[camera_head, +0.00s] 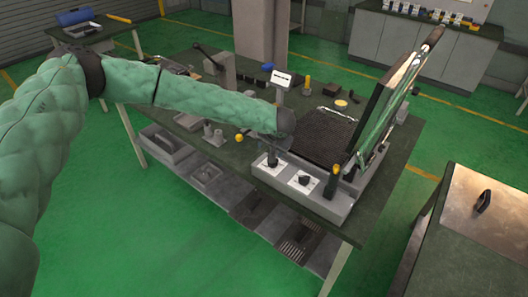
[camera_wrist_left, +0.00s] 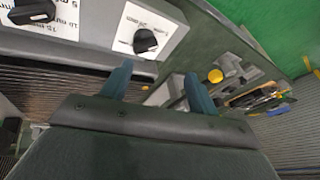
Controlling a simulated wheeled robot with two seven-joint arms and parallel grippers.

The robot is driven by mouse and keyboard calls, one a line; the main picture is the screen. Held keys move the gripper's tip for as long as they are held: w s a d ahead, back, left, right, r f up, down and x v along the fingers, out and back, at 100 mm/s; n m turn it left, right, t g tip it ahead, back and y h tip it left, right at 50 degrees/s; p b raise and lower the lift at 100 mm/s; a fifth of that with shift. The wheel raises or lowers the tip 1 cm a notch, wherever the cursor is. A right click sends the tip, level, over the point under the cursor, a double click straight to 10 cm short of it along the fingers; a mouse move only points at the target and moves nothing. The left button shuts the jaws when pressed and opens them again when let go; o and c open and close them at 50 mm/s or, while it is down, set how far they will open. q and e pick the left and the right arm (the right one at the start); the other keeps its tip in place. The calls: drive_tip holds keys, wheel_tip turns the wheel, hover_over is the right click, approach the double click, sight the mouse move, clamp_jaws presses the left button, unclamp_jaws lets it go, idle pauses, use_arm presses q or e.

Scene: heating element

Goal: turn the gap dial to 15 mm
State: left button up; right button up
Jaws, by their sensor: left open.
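Two black dials sit on white scale plates on the front panel of the grey machine (camera_head: 305,190). The left dial in the head view (camera_head: 272,161) is beside my left gripper and shows in the wrist view (camera_wrist_left: 145,41). The other dial (camera_head: 303,180) is to its right and shows cut off at the top left of the wrist view (camera_wrist_left: 32,11). Both plates carry small mm markings, upside down in the wrist view; I cannot tell which is the gap dial. My left gripper (camera_head: 272,150) is open; in the wrist view its fingers (camera_wrist_left: 157,86) are apart with nothing between them.
A dark ribbed bed (camera_head: 322,137) lies behind the panel, with a raised, tilted plate (camera_head: 385,100) at its right. A yellow-topped post (camera_head: 333,180) stands at the panel's right end. A yellow knob (camera_head: 239,138) and grey blocks are on the table left of my gripper.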

use_arm(q)
drive_tip(key=shift+w+d+f+n+g+h+p, duration=0.15)
drive_tip(key=shift+w+f+n+p, duration=0.3)
drive_tip(key=shift+f+n, duration=0.65)
drive_tip(key=shift+w+d+f+n+g+h+p, duration=0.1)
drive_tip(key=shift+w+d+f+n+h+p, duration=0.15)
drive_tip(key=shift+f+n+p, duration=0.8)
drive_tip(key=shift+w+d+f+n+g+h+p, duration=0.15)
drive_tip(key=shift+w+f+n, duration=0.2)
drive_tip(key=shift+f+n, duration=0.8)
use_arm(e)
drive_tip(key=shift+s+d+f+t, duration=0.15)
drive_tip(key=shift+d+f+t, duration=0.2)
drive_tip(key=shift+f, duration=0.5)
drive_tip(key=shift+s+d+f+t, duration=0.2)
drive_tip(key=shift+d+f+t, duration=0.2)
drive_tip(key=shift+f, duration=0.4)
drive_tip(key=shift+s+d+f+t, duration=0.15)
drive_tip(key=shift+d+f+t, duration=0.2)
drive_tip(key=shift+f, duration=0.5)
use_arm(q)
drive_tip(key=shift+f+m, duration=0.4)
drive_tip(key=shift+c, duration=0.2)
drive_tip(key=c, duration=1)
use_arm(e)
drive_tip(key=shift+w+d, duration=0.1)
